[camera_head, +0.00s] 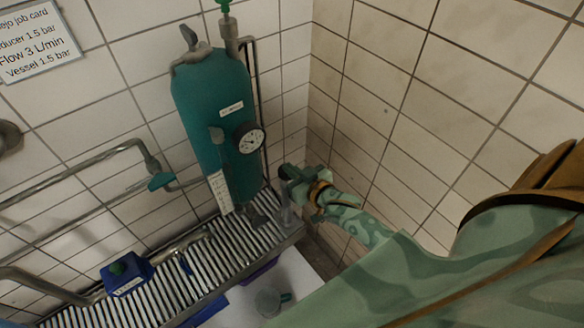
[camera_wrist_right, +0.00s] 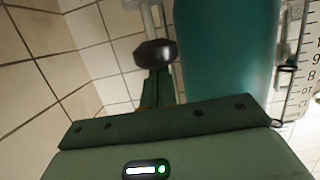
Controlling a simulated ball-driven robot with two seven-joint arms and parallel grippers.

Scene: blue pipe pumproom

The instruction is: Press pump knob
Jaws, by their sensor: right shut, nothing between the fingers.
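A dark, rounded knob, which looks like the pump knob (camera_head: 288,171), is beside the lower right of the teal vessel (camera_head: 213,110). It shows larger in the wrist view (camera_wrist_right: 155,52). A grey cylinder (camera_head: 287,213) stands below it. My right gripper (camera_head: 301,186) is shut and empty, its fingertips right at the knob. In the wrist view the shut fingers (camera_wrist_right: 157,88) point at the knob and overlap its lower edge. I cannot tell whether they touch it. My left gripper is not in view.
A round gauge (camera_head: 249,138) and a white scale (camera_head: 220,192) are on the vessel. A slatted metal shelf (camera_head: 190,275) carries a blue box (camera_head: 127,275) with a green knob. Pipes (camera_head: 75,180) run along the left wall. A tiled wall (camera_head: 400,100) closes the right side.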

